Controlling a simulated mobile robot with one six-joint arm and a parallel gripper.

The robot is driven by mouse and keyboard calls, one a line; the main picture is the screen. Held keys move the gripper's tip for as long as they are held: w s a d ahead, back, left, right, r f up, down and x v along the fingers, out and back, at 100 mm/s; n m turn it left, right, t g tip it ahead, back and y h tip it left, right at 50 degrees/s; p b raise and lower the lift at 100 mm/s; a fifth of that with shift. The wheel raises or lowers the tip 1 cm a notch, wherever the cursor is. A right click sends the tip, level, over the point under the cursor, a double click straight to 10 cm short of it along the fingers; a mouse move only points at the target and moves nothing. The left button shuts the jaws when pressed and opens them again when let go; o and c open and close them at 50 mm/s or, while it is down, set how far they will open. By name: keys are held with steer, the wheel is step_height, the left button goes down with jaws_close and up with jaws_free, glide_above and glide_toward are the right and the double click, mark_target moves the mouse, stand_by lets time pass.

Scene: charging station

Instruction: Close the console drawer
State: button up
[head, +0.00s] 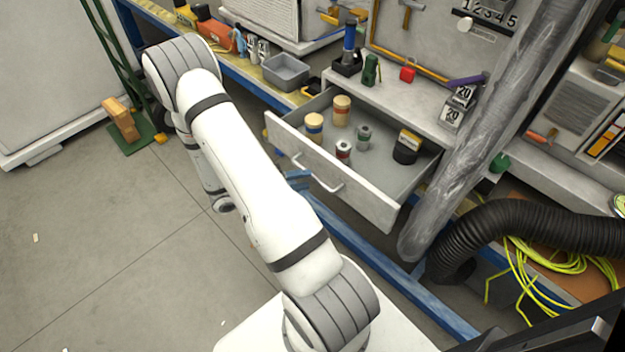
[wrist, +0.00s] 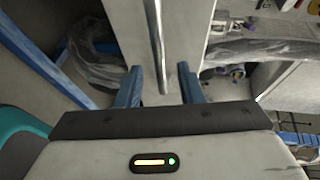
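The console drawer (head: 375,197) is pulled out below the workbench in the head view. Its pale front carries a silver bar handle (head: 328,185). Cans and small boxes stand inside it. In the wrist view, the drawer front (wrist: 187,38) fills the top middle, with the handle (wrist: 157,42) running down it. My gripper (wrist: 161,88) is open, its two blue fingers apart on either side of the handle's line. Nothing is visibly held. I cannot tell whether the fingers touch the drawer front. In the head view my arm hides most of the gripper.
The workbench (head: 425,112) above the drawer holds tools and a grey bin (head: 286,72). A plastic-wrapped column (head: 480,130) stands right of the drawer, beside a black corrugated hose (head: 520,225). A blue frame beam (head: 390,270) runs low in front. The floor (head: 100,240) at left is mostly clear.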

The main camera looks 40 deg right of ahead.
mark_target(314, 176)
steer(key=shift+x, duration=2.1)
steer(key=shift+c, duration=0.4)
jaws_close()
